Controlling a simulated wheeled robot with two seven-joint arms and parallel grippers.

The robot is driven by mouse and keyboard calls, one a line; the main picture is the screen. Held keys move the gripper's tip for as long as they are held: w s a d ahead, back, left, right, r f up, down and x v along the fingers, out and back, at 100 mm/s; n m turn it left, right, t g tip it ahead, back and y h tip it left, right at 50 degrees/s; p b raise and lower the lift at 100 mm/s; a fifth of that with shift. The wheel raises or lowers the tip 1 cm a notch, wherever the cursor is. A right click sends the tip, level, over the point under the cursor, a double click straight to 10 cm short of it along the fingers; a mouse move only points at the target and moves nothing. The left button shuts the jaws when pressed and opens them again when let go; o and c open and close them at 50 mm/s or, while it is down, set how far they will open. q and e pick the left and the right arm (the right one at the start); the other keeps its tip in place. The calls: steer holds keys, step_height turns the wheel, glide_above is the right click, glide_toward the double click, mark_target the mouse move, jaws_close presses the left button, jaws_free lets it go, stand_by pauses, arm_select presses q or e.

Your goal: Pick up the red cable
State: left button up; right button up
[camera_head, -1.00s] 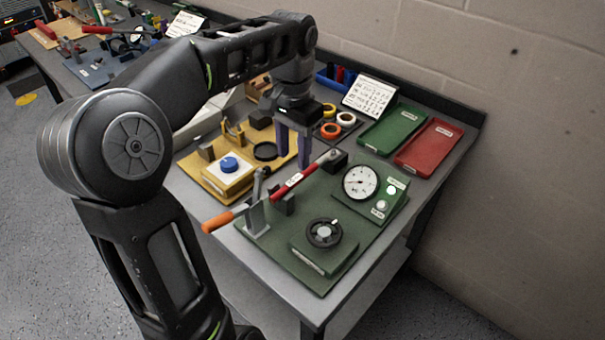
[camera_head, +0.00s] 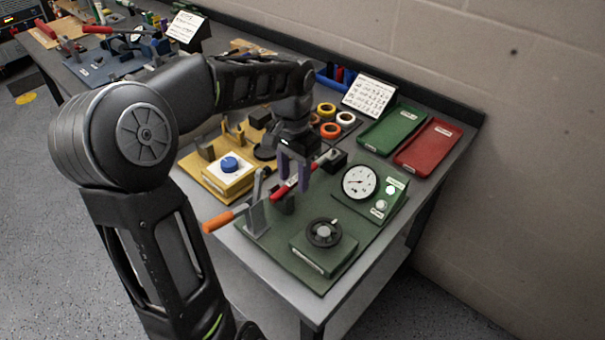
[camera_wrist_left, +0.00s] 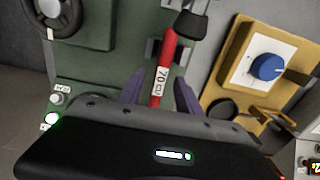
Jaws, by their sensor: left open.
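The red cable (camera_head: 285,189) is a short red bar with a white label, lying over the green board (camera_head: 282,265) between a grey post and a dark block. In the left wrist view the red cable (camera_wrist_left: 168,60) carries a label reading 70. My left gripper (camera_head: 292,185) is open, its purple fingers pointing down at the cable. In the left wrist view the fingers of my left gripper (camera_wrist_left: 158,92) stand on either side of the labelled part. Whether they touch it I cannot tell. My right gripper is not in view.
An orange-handled lever (camera_head: 225,217) stands at the board's left. A gauge box (camera_head: 372,190) and a handwheel box (camera_head: 323,245) sit on the board. A yellow board with a blue knob (camera_head: 229,164) lies left. Green (camera_head: 393,130) and red (camera_head: 429,145) trays lie behind.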

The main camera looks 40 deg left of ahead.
arm_select(q)
steer(key=shift+c, duration=0.3)
jaws_close()
stand_by(0.5)
stand_by(1.0)
